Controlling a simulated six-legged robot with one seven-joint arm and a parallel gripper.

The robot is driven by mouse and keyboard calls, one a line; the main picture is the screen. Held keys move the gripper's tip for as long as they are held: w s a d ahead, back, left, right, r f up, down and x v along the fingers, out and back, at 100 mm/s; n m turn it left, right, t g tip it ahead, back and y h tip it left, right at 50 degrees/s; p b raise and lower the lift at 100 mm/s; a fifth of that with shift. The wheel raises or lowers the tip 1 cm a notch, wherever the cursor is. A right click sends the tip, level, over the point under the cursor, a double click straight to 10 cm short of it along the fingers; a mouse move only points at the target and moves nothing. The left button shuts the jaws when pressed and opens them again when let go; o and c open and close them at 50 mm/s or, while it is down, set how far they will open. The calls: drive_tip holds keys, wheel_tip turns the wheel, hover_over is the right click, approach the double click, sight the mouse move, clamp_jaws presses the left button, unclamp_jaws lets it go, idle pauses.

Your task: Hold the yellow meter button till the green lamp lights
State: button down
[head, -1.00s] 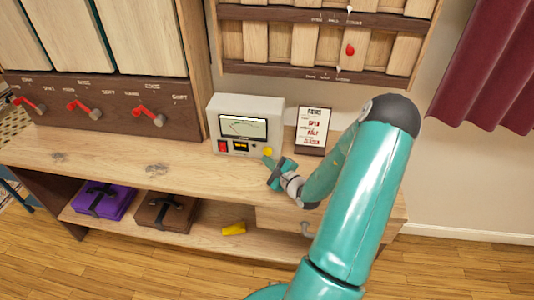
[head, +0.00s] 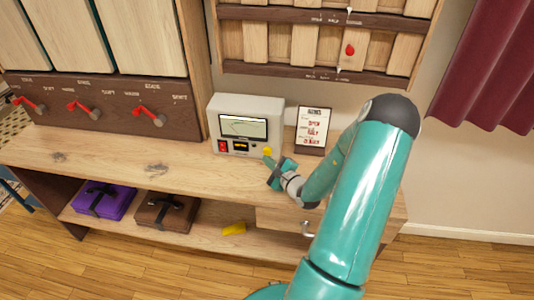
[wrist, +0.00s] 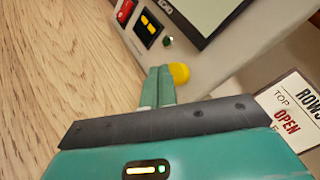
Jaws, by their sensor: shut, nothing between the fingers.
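The white meter box (head: 275,108) stands on the wooden bench, with a dial window (head: 243,126) on its front. Its round yellow button (head: 267,152) is at the lower right of the front and shows in the wrist view (wrist: 180,72) too. My gripper (head: 267,162) is shut and empty, its tips (wrist: 160,73) right at the button and partly covering it. I cannot tell whether they touch or press it. A small lamp (wrist: 168,41) above the button looks dark green, not clearly lit.
A red switch (head: 223,146) and a small dark display (head: 241,146) sit left on the meter. A framed card (head: 312,128) stands close on its right. Red levers (head: 150,116) line the panel at left. Purple (head: 104,200) and brown cases (head: 166,212) lie on the lower shelf.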

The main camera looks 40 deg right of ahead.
drive_tip(key=shift+w+d, duration=0.2)
drive_tip(key=shift+d, duration=0.1)
drive_tip(key=shift+w+d, duration=0.35)
drive_tip(key=shift+d, duration=0.1)
idle(1.7)
idle(2.0)
drive_tip(key=shift+s+a, duration=0.6)
drive_tip(key=shift+a, duration=0.15)
drive_tip(key=shift+a, duration=0.1)
drive_tip(key=shift+s+a, duration=0.8)
drive_tip(key=shift+a, duration=0.2)
drive_tip(key=shift+s+a, duration=0.75)
drive_tip(key=shift+a, duration=0.2)
